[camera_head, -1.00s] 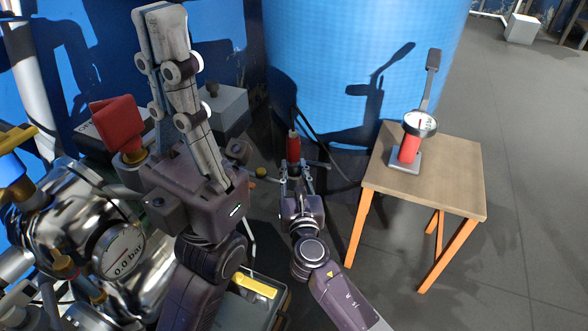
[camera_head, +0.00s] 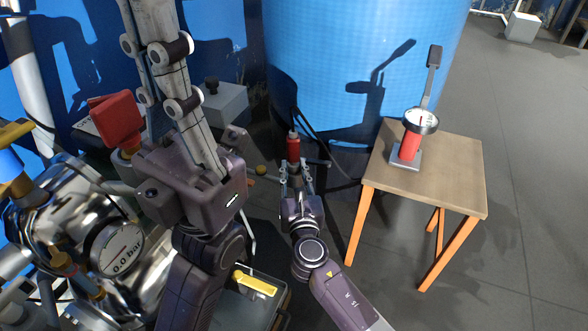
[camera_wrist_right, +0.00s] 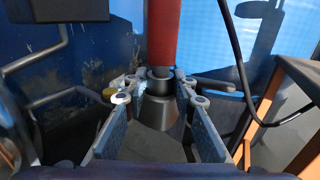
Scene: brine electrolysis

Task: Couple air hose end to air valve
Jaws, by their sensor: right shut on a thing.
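My right gripper (camera_head: 297,172) is shut on a red cylindrical hose end (camera_head: 293,148) with a pale tip, held upright. In the right wrist view the red body (camera_wrist_right: 163,32) rises from a dark collar between the fingers. A red-handled valve (camera_head: 116,118) with a brass body sits at the left by the shiny metal vessel; it looks like the air valve, but I cannot be sure. The hose end is well apart from it. My left gripper (camera_head: 150,15) stands large between them, its fingers pointing up and cut by the top edge. Its opening is unclear.
The metal vessel carries a gauge (camera_head: 118,248) reading 0.0 bar. A wooden table (camera_head: 455,180) with orange legs holds a pump (camera_head: 411,148) with a gauge. A blue tank (camera_head: 340,60) stands behind. A dark hose (camera_head: 325,145) curves beside my right gripper.

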